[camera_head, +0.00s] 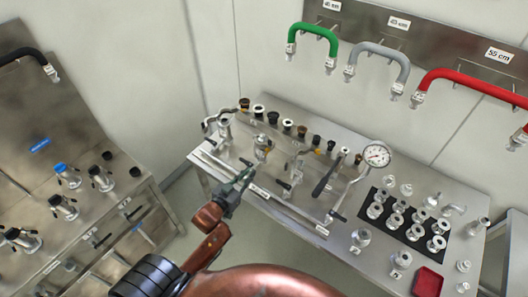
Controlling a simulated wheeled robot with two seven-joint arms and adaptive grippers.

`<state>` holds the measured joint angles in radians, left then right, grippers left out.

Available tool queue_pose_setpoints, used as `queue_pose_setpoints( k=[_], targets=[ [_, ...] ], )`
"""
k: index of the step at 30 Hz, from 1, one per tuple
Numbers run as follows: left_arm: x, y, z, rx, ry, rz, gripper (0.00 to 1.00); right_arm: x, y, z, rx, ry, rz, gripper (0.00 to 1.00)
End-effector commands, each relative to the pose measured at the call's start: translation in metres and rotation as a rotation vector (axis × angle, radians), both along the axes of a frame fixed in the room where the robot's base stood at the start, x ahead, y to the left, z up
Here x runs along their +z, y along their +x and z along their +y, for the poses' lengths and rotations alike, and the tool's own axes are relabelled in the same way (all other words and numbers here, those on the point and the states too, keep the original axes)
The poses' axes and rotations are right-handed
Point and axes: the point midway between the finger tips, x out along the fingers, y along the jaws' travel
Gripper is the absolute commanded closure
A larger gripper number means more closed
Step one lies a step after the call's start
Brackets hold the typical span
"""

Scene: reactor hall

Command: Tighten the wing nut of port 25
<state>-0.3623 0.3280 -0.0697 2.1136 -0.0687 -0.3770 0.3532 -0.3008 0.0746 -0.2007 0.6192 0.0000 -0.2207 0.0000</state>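More capped ports with small wing-like levers (101,178) are on the left cabinet (95,130). No number 25 is legible, so I cannot tell which wing nut belongs to port 25. My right gripper is not in view.
A pressure gauge (376,155) stands on the table. Metal fittings sit on a black mat (366,213), with a red tray (428,281) in front. Green (314,30), grey (381,48) and red (470,78) hoses hang on the wall. A floor gap separates cabinet and table.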

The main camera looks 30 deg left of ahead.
Motion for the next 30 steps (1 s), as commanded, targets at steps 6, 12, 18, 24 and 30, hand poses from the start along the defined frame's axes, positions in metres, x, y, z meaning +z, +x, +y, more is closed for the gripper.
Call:
queue_pose_setpoints(
  k=[6,12,18,24,30],
  targets=[
    [0.038,0.022,-0.004,-0.071,-0.021,-0.175,0.88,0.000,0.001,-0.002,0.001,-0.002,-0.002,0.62],
    [0.048,0.037,-0.007,-0.090,-0.028,-0.217,0.88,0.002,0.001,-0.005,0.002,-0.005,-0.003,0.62],
    [0.048,0.069,-0.010,-0.089,-0.029,-0.216,0.88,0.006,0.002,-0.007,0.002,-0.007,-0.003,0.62],
    [0.047,0.094,-0.011,-0.088,-0.029,-0.214,0.88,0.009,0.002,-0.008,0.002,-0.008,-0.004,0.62],
    [0.047,0.103,-0.012,-0.089,-0.028,-0.213,0.88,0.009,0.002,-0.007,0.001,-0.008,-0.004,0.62]
  ],
)
